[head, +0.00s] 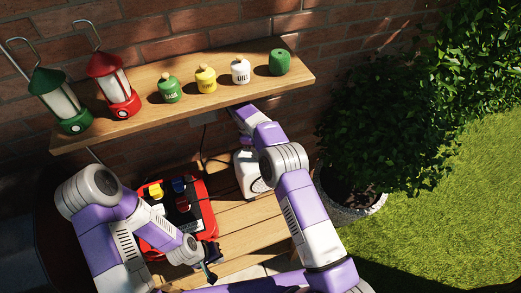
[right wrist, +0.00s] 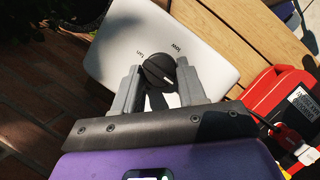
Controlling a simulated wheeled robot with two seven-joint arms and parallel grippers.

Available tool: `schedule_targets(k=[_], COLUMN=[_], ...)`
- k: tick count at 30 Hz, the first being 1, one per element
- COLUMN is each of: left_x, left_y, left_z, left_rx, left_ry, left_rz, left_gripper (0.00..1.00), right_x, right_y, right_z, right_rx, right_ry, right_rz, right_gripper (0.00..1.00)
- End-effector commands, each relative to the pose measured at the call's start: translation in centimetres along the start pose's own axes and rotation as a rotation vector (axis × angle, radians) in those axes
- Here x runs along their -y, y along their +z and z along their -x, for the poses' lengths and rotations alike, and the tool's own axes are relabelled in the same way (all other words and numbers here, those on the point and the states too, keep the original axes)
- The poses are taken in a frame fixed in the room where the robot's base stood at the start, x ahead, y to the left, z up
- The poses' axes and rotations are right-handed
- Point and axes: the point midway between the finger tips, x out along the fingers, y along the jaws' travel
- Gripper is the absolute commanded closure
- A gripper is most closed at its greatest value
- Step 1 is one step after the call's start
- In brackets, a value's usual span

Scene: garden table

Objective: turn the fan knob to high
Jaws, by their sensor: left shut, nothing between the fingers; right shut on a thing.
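The fan's pale panel (right wrist: 122,40) fills the middle of the right wrist view, with a round black knob (right wrist: 158,71) on it. Small printed words stand beside the knob, one seeming to read "low". A light mark on the knob points toward the lower right. My right gripper (right wrist: 154,84) is shut on the knob, one finger at each side. In the head view the white fan unit (head: 247,174) stands on the bench, partly behind my right arm. My left gripper (head: 211,268) is shut and empty, low over the bench front, apart from the fan.
A red toolbox (head: 208,225) sits on the slatted bench (head: 255,243) left of the fan. The shelf (head: 130,122) above holds a green lantern (head: 62,100), a red lantern (head: 118,88) and several small canisters (head: 206,80). A potted bush (head: 370,125) stands right of the bench.

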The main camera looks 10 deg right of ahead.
Motion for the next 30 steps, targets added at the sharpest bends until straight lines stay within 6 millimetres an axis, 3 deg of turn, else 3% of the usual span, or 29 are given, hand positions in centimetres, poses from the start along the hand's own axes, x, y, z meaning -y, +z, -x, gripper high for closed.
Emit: schedule_targets(k=[20,21,26,30], left_x=[0.0,0.0,0.0,-0.01], left_y=[0.0,0.0,0.0,0.0], left_z=[0.01,0.01,0.01,0.01], left_rx=[0.0,0.0,0.0,0.0], left_ry=[0.0,0.0,0.0,0.0], left_rz=[0.0,0.0,0.0,0.0], left_gripper=[1.0,1.0,1.0,1.0], right_x=[-0.05,-0.05,-0.05,-0.06], right_y=[0.05,0.05,0.04,0.02], right_z=[-0.08,-0.08,-0.07,-0.04], right_rx=[0.002,0.003,0.002,0.001], right_ry=[-0.028,-0.028,-0.027,-0.027], right_rz=[-0.064,-0.064,-0.063,-0.063], right_gripper=[0.9,0.58,0.34,0.34])
